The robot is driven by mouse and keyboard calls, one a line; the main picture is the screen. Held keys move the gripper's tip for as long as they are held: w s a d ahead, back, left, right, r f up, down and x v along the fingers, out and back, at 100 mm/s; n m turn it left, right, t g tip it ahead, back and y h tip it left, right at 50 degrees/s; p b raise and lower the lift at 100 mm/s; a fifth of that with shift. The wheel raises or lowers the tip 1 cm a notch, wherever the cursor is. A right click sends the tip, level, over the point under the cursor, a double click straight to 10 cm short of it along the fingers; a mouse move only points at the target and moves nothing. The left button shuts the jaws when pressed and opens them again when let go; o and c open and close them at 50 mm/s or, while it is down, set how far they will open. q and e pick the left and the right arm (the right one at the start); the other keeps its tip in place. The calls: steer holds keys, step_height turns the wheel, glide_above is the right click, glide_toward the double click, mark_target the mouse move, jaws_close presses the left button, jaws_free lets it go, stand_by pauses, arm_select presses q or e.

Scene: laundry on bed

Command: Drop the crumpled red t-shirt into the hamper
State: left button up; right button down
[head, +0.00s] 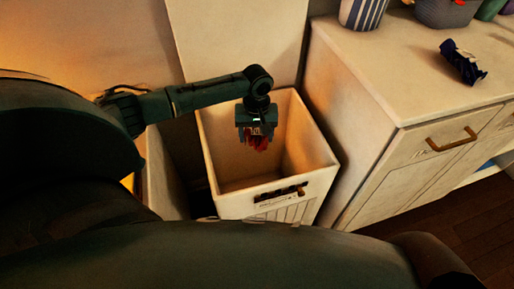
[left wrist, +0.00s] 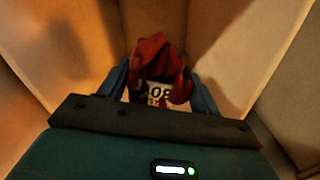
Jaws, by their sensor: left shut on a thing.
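The crumpled red t-shirt (head: 257,143) hangs from my left gripper (head: 257,132), which is shut on it. In the left wrist view the red t-shirt (left wrist: 160,62) is bunched between the fingers, with a white printed patch showing. The hamper (head: 225,176) is a tall cream box with an open top and a dark handle slot in front. The gripper and shirt are over the hamper's opening, with the hamper's pale walls around them in the wrist view. How far the shirt is from the hamper's floor is hard to tell. My right gripper is not in view.
A cream dresser (head: 378,72) with a brass handle stands right of the hamper. On it are a dark blue crumpled cloth (head: 463,62), a striped container (head: 362,12) and a grey basket (head: 445,12). A wall is close behind the hamper.

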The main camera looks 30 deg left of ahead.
arm_select(q)
steer(key=shift+f, duration=0.15)
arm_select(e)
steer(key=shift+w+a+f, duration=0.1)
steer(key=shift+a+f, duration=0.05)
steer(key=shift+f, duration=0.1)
arm_select(q)
steer(key=o, duration=1.1)
step_height(320, 180, up, 12)
steer(key=p, duration=0.3)
steer(key=shift+d, duration=0.1)
steer(key=shift+r+p, duration=0.3)
steer(key=shift+r, duration=0.3)
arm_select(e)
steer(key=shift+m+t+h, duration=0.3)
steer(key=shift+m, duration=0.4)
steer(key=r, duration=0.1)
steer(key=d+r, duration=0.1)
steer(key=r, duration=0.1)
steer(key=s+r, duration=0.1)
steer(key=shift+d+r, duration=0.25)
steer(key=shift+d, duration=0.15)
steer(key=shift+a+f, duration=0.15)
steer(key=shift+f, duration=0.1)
